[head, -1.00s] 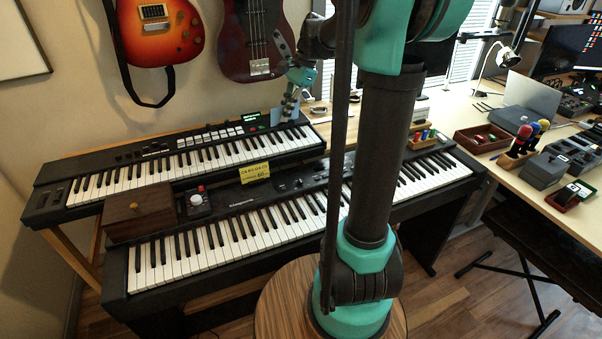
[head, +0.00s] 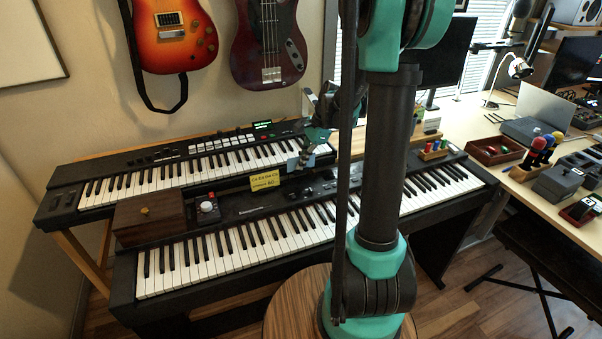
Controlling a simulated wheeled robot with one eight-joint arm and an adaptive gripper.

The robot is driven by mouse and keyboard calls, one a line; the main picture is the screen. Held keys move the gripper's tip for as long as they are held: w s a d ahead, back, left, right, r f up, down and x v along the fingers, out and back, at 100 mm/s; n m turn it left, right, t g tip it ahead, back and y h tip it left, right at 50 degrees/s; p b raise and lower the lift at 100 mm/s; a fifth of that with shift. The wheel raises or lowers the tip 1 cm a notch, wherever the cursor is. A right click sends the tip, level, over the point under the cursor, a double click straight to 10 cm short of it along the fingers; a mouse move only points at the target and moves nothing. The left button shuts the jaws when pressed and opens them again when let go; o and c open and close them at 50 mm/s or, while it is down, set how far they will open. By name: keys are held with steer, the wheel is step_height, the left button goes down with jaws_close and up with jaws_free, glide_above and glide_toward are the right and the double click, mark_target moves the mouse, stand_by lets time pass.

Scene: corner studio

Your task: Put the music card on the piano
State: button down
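My gripper (head: 303,158) is above the back of the lower digital piano (head: 205,262), near the right end of the upper keyboard. A small pale blue card (head: 293,164) sits at its fingertips and appears held; its face is too small to read. A yellow card with writing (head: 265,181) stands on the lower piano's top panel, left of and below my gripper. Whether the pale card touches the piano cannot be told. The fingers are small and partly hidden by the arm.
A wooden box (head: 147,218) and a small device with a red knob (head: 208,207) sit on the lower piano's left. The upper keyboard (head: 70,201) stands behind. Guitars (head: 175,35) hang on the wall. A cluttered desk (head: 510,190) is at right.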

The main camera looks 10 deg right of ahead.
mark_target(301, 173)
steer(key=shift+f, duration=2.3)
steer(key=c, duration=2.2)
jaws_free()
steer(key=shift+f, duration=0.1)
steer(key=shift+o, duration=1)
